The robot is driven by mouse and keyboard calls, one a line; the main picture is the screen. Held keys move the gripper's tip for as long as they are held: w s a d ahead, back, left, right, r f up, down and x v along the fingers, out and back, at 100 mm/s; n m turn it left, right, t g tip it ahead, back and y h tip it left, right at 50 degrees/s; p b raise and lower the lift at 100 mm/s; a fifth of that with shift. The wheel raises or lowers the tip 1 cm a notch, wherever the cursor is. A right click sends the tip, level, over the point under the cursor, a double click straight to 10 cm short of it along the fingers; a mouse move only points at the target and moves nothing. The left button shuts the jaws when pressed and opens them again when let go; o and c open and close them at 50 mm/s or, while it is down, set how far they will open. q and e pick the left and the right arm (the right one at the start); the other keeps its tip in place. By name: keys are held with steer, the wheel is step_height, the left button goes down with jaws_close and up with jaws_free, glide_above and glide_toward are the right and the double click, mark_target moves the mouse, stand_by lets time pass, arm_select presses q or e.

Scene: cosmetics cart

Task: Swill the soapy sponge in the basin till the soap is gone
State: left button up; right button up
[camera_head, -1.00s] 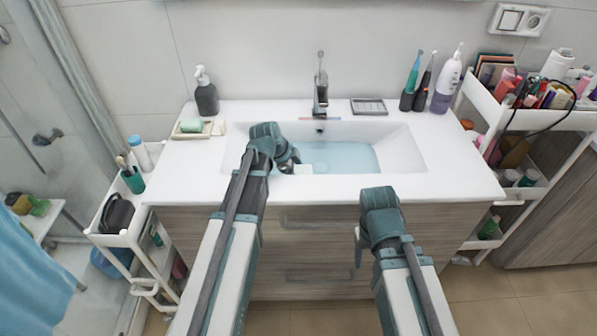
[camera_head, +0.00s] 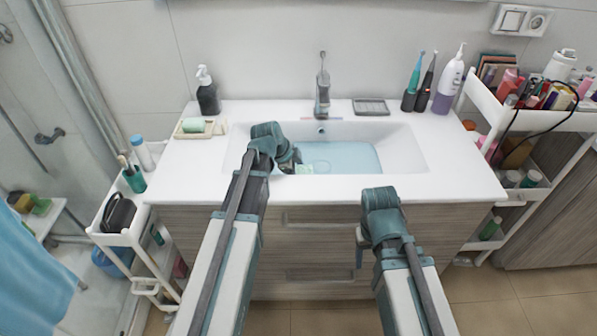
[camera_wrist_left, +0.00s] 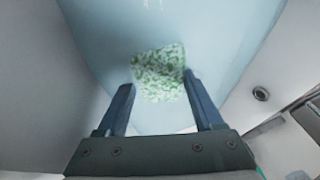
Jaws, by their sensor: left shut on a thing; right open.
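The basin (camera_head: 408,148) is set in the white counter and holds pale blue water (camera_head: 345,157). My left gripper (camera_head: 296,166) reaches into the basin's left part, over the water. In the left wrist view it is shut on the sponge (camera_wrist_left: 160,75), which sits between the two fingertips. The sponge is mottled green and white, with white patches over its face. In the head view only a small pale green piece of the sponge (camera_head: 306,169) shows beside the gripper. I cannot tell how deep it is in the water. My right gripper (camera_head: 359,247) is open and empty in front of the cabinet.
A tap (camera_head: 322,88) stands behind the basin. A soap dish with green soap (camera_head: 194,126) and a dark pump bottle (camera_head: 208,95) are at the left. Toothbrushes and a white-purple bottle (camera_head: 447,82) are at the back right. Carts flank the cabinet.

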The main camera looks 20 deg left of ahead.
arm_select(q)
steer(key=shift+d+r, duration=0.1)
steer(key=shift+d, duration=0.1)
steer(key=shift+r+p, duration=0.25)
steer(key=shift+p, duration=0.15)
step_height(320, 180, up, 13)
steer(key=p, duration=1.3)
steer(key=shift+r, duration=0.15)
stand_by(1.0)
